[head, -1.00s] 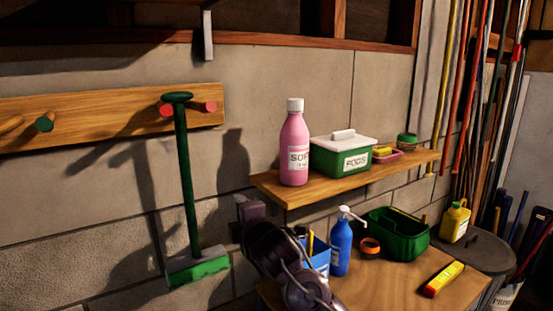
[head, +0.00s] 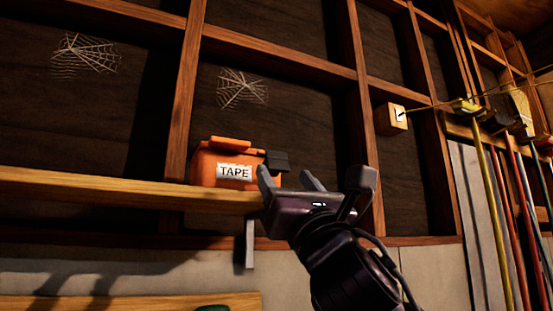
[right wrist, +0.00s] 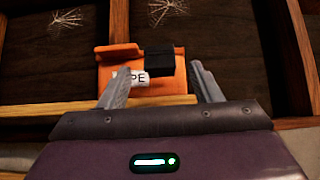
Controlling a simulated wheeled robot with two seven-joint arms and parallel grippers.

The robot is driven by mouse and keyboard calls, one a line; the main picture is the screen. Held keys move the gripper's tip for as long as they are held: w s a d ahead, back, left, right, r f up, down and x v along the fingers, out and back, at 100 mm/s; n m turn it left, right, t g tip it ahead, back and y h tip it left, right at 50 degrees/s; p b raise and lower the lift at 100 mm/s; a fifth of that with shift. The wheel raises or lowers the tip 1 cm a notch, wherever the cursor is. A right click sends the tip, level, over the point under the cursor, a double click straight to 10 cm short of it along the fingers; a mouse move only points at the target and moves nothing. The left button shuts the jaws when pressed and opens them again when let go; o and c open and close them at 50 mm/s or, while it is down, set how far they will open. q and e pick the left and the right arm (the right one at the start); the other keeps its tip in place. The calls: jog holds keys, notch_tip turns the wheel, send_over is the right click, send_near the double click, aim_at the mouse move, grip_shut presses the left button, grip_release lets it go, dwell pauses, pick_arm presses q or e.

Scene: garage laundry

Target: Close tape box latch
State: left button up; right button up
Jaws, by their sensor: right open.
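The orange tape box (head: 207,170) with a white TAPE label sits at the right end of a high wooden shelf (head: 120,188). A black latch piece (head: 277,160) sticks out at its right end in the head view. In the right wrist view the black latch (right wrist: 159,62) and a raised orange part (right wrist: 117,52) show on the box (right wrist: 180,85). My right gripper (head: 288,178) is open and empty, just in front of the latch end. Its fingers partly hide the label in the wrist view. I cannot tell whether they touch the box. My left gripper is out of view.
Wooden studs and rails frame the dark wall panels around the box. A metal bracket (head: 250,243) hangs under the shelf end. Long-handled tools (head: 505,210) stand farther right.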

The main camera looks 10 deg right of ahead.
aim_at(279, 165)
jog(key=p+x, duration=0.2)
jog(key=x, duration=0.3)
jog(key=shift+s+p, duration=0.15)
jog(key=shift+p, duration=0.2)
jog(key=shift+p+x, duration=0.4)
jog(key=shift+x, duration=0.35)
jog(key=shift+f, duration=0.1)
jog(key=shift+c, duration=0.2)
jog(key=c, duration=0.9)
jog(key=shift+c, duration=0.2)
